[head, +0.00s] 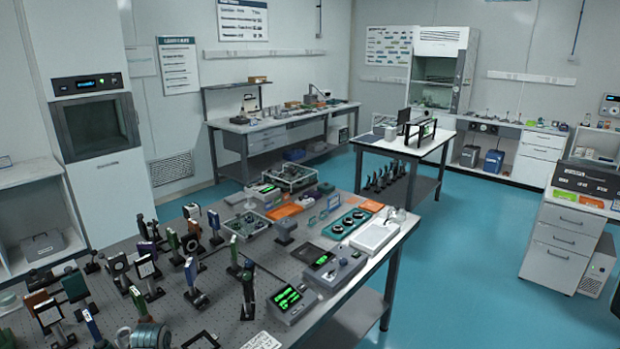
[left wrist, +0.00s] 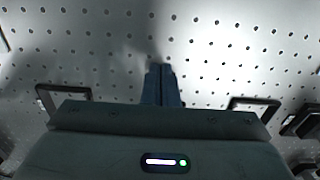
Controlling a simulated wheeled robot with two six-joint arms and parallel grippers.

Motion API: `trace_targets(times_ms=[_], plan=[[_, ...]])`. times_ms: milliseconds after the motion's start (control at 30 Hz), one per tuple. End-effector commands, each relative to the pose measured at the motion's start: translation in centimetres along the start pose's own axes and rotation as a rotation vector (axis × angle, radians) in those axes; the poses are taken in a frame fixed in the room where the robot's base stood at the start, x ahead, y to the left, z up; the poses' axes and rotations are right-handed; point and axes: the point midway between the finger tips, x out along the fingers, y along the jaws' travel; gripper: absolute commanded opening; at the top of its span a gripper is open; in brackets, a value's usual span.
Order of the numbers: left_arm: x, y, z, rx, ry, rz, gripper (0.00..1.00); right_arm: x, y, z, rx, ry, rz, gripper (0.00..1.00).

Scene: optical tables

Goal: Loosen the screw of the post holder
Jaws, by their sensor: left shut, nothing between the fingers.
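Several post-mounted optics stand on the near optical table (head: 225,275) in the head view. One upright dark post in its holder (head: 248,290) stands near the table's middle. I cannot tell which post holder the task means, and its screw is too small to make out. My left gripper (left wrist: 162,72) shows in the left wrist view with its two fingers together. It is empty, above the bare perforated tabletop (left wrist: 215,50). No post holder shows clearly between or in front of the fingers. Neither gripper shows in the head view.
Boxes with green displays (head: 291,300) and a white tray (head: 375,236) stand along the table's right side. Dark brackets (left wrist: 255,103) lie at both sides of my left gripper. Blue floor (head: 460,270) is free to the right of the table.

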Motion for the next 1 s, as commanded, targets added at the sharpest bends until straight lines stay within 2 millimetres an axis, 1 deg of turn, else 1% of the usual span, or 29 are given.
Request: trace_targets(times_ms=[300, 400, 1000], plan=[[0.0, -0.1, -0.2, 0.000, 0.000, 0.000, 0.00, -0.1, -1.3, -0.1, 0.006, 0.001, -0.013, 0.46], [0.0, -0.1, -0.3, 0.000, -0.001, -0.001, 0.00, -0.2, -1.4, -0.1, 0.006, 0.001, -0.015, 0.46], [-0.2, -0.3, -0.6, -0.001, 0.004, 0.000, 0.00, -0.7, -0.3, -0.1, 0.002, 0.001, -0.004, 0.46]])
